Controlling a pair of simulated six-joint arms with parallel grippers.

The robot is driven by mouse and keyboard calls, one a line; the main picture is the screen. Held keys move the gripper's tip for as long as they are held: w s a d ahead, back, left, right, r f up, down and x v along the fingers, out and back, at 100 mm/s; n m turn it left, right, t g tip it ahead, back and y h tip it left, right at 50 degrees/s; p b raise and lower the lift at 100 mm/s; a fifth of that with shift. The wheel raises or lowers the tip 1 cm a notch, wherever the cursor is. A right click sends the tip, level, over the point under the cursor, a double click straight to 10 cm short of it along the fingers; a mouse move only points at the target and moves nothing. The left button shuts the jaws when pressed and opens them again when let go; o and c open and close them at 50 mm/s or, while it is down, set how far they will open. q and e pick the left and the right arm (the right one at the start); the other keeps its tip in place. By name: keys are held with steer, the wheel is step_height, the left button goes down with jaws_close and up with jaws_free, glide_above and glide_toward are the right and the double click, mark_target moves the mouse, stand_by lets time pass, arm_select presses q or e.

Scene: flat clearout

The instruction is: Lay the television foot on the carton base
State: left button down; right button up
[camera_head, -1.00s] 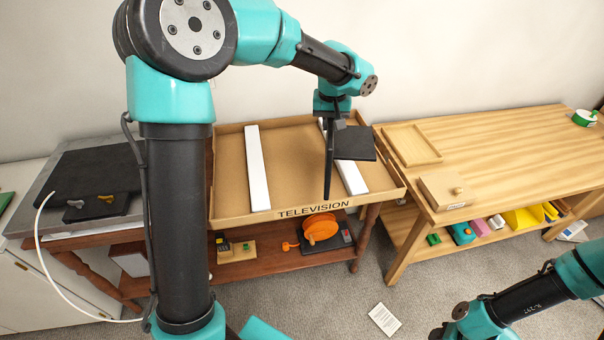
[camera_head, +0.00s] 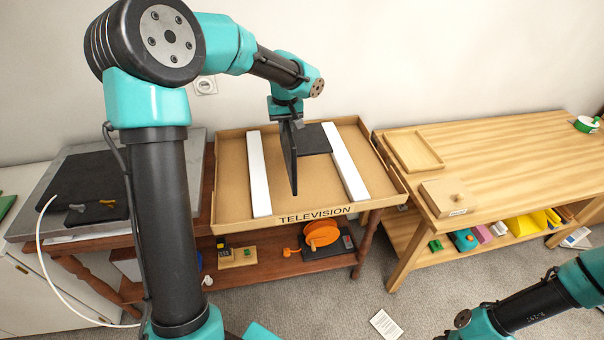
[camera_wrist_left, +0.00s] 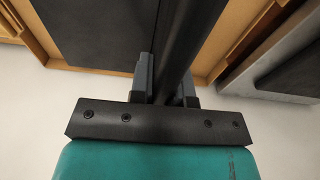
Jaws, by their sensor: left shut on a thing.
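The television foot (camera_head: 291,160) is black, with a long narrow bar and a flat square plate (camera_head: 316,138). My left gripper (camera_head: 286,120) is shut on it and holds it over the carton base (camera_head: 350,211), a shallow cardboard tray marked TELEVISION. The foot appears between the two white strips in the tray, with its bar pointing toward the front wall. Whether it touches the tray floor is hard to tell. In the left wrist view the fingers (camera_wrist_left: 166,85) grip the dark bar, with the plate (camera_wrist_left: 95,30) to the left. My right gripper is out of view.
White strips stand left (camera_head: 259,175) and right (camera_head: 344,160) in the tray. A grey slab with a dark pad (camera_head: 85,180) lies to the left. A wooden table (camera_head: 500,150) with a small tray and a lidded box is to the right.

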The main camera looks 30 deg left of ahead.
arm_select(q)
step_height(320, 180, down, 6)
stand_by(0.5)
steer(key=shift+f, duration=1.9)
steer(key=shift+f, duration=0.15)
steer(key=c, duration=1.1)
jaws_free()
steer(key=shift+f, duration=0.1)
steer(key=r, duration=0.8)
steer(key=s+d+r, duration=0.1)
steer(key=r, duration=0.3)
steer(key=shift+r, duration=0.1)
